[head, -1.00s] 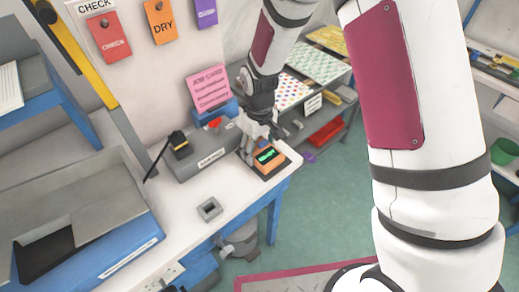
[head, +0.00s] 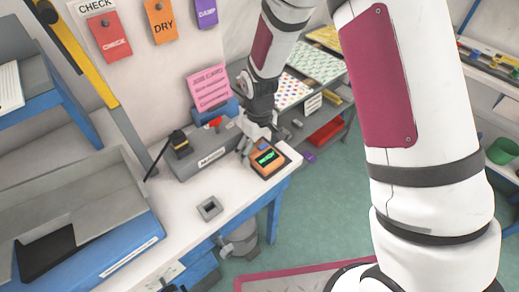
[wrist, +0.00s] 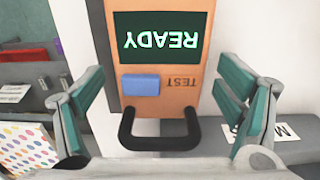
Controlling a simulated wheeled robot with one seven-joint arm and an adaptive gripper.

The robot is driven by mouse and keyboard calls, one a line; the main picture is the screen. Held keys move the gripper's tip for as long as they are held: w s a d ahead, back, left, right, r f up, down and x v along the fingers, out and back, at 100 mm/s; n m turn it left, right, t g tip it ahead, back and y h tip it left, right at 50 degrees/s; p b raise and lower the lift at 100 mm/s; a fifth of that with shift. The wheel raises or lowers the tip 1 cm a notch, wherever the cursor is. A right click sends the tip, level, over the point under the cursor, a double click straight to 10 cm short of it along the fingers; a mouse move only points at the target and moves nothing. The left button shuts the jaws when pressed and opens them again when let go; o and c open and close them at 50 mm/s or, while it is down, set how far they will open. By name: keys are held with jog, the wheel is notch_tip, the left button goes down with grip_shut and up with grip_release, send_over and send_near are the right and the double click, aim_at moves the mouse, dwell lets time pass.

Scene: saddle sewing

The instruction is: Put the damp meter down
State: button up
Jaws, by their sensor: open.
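The damp meter (head: 267,157) is an orange block with a dark screen and green text, sitting at the right end of the white bench. In the wrist view the meter (wrist: 185,80) shows "READY" upside down, a blue button marked TEST and a black handle (wrist: 160,142) at its near end. My gripper (head: 250,148) is at the meter's left side in the head view. In the wrist view my gripper (wrist: 160,112) is open, its green-padded fingers apart on either side of the meter and handle, with gaps showing.
A grey unit (head: 208,150) with a label stands left of the meter. A small grey square holder (head: 209,208) sits on the bench (head: 190,225) nearer the front. A pink sign (head: 209,89) stands behind. Green floor lies beyond the bench's right edge.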

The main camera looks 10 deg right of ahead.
aim_at(260, 148)
notch_tip(260, 148, up, 12)
jog(key=b, duration=0.1)
